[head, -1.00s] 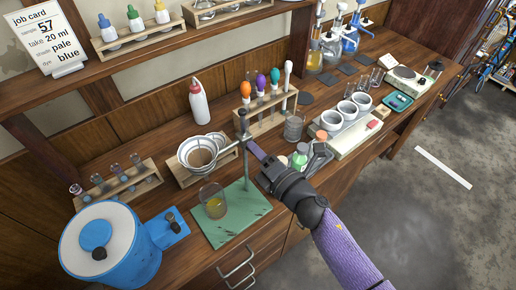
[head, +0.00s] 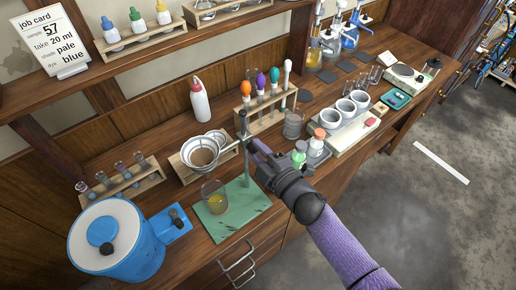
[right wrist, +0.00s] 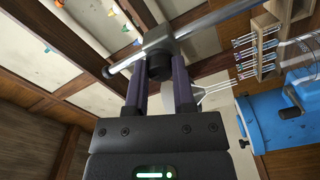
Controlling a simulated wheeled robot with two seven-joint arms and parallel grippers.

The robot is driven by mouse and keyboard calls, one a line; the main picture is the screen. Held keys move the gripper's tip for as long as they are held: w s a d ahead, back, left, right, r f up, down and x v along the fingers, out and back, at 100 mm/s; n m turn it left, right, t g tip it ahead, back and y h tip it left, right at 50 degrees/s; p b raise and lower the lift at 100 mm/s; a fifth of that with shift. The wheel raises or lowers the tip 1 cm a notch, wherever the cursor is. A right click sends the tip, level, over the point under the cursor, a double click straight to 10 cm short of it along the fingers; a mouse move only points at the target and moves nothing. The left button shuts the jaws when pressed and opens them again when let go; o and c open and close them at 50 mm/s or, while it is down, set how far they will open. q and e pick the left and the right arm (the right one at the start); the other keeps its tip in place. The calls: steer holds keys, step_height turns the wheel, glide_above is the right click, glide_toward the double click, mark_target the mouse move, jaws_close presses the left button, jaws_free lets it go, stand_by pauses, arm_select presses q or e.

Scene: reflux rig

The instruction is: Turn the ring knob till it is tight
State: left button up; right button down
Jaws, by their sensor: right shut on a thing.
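The ring knob (right wrist: 160,68) is a dark round knob under the grey clamp block (right wrist: 158,40) on the metal rod, in the right wrist view. My right gripper (right wrist: 161,85) has its two purple fingers on either side of the knob, shut on it. In the head view my right gripper (head: 258,151) reaches the stand's clamp from the right, and its fingers hide the knob. The stand rod (head: 247,170) rises from a green base (head: 252,207). My left gripper is not in view.
A blue drum (head: 112,240) is at the front left. Bottles (head: 299,153) with green and orange caps stand close beyond my right gripper.

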steer(key=shift+m, duration=0.4)
steer(key=shift+c, duration=2.2)
jaws_free()
steer(key=v, duration=1)
